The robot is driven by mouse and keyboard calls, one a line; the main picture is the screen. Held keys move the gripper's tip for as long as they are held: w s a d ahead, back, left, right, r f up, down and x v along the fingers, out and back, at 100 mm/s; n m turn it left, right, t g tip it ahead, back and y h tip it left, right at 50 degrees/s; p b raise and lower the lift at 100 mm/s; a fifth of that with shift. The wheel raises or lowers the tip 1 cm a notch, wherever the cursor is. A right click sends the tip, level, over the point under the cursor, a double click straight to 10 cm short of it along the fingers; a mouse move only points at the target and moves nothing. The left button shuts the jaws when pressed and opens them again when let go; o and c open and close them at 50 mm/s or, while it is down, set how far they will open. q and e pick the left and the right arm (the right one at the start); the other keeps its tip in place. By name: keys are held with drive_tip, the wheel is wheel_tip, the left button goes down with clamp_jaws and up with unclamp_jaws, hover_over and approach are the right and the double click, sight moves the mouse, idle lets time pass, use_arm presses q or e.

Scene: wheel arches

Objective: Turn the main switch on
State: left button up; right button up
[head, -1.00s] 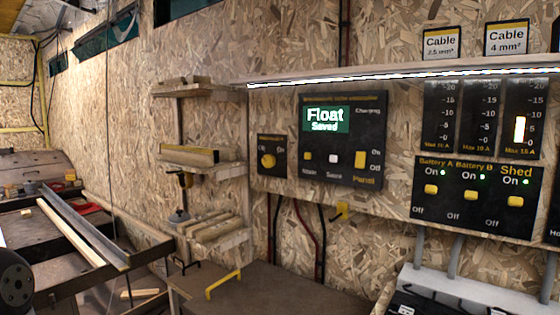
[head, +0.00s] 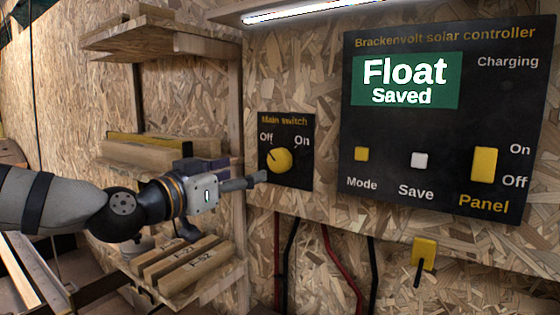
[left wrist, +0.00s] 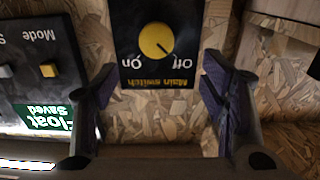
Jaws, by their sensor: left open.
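The main switch (head: 280,160) is a yellow rotary knob on a small black panel, with Off at upper left and On at upper right. Its pointer mark is toward Off. In the left wrist view the knob (left wrist: 156,41) appears upside down, ahead of the fingers. My left gripper (head: 260,179) comes in from the left, with its fingertips just left of and slightly below the knob. In the left wrist view the fingers (left wrist: 158,76) are spread wide, with nothing between them. The knob looks clear of both fingers. My right gripper is not in view.
The solar controller (head: 440,130), showing "Float Saved", is on the wall right of the switch. Wooden shelves (head: 165,45) holding timber stand left of the switch, close to my left arm. Cables (head: 330,260) run down the wall below.

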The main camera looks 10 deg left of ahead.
sight(276, 162)
use_arm(q)
drive_tip(key=x, duration=0.3)
drive_tip(key=b+x, duration=0.1)
drive_tip(key=x, duration=0.6)
drive_tip(key=shift+d+f, duration=0.1)
drive_tip(key=shift+d, duration=0.25)
drive_tip(key=shift+w+d, duration=0.2)
drive_tip(key=shift+w, duration=0.3)
drive_tip(key=c, duration=1.1)
drive_tip(key=shift+c, duration=0.2)
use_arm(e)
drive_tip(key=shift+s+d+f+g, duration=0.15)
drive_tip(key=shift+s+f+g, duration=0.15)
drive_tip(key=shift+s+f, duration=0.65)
